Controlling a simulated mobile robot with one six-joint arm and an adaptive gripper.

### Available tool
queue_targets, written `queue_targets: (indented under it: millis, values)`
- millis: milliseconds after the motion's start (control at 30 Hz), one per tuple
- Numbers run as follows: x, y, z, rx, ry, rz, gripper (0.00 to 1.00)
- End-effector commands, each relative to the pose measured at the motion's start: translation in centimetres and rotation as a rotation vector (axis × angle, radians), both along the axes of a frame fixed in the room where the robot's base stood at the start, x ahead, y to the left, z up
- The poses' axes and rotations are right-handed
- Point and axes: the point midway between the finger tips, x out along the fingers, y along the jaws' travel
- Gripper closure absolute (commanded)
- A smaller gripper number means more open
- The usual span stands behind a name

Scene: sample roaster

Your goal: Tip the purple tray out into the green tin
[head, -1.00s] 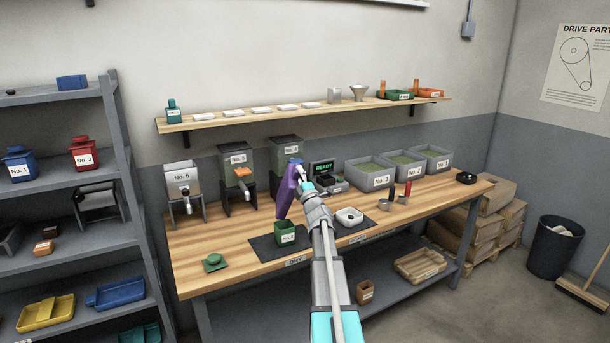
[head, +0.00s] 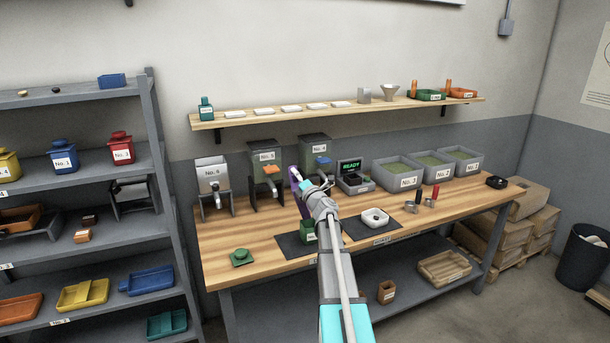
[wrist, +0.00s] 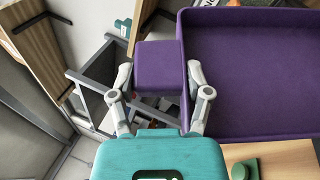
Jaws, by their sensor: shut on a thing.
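The purple tray (head: 296,183) is held up above the bench, steeply tilted and seen narrow in the head view. My gripper (head: 312,192) is shut on its block-shaped end (wrist: 160,68), which shows between the fingers in the wrist view. The wide pan of the tray (wrist: 255,75) reaches to the right there, and the visible part of its floor looks bare. The green tin (head: 307,232) stands on a dark mat below the tray, partly hidden by my arm. I cannot see into the tin.
A green lid (head: 243,257) lies on the bench left of the mat (head: 285,247). A white dish (head: 374,218) sits right of my arm. Dispensers (head: 265,170) and a READY display unit (head: 350,172) stand behind. Shelves (head: 150,170) rise at the left.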

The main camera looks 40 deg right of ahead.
Motion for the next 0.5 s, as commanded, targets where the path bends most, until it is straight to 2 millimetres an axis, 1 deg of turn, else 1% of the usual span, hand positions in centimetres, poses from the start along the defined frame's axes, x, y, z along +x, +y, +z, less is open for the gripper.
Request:
queue_targets:
  millis: [33,500]
  values:
    - [0.3,0.5,0.3,-0.021,0.013,0.0,0.94]
    - [3.0,4.7,0.4,-0.228,0.144,0.002,0.94]
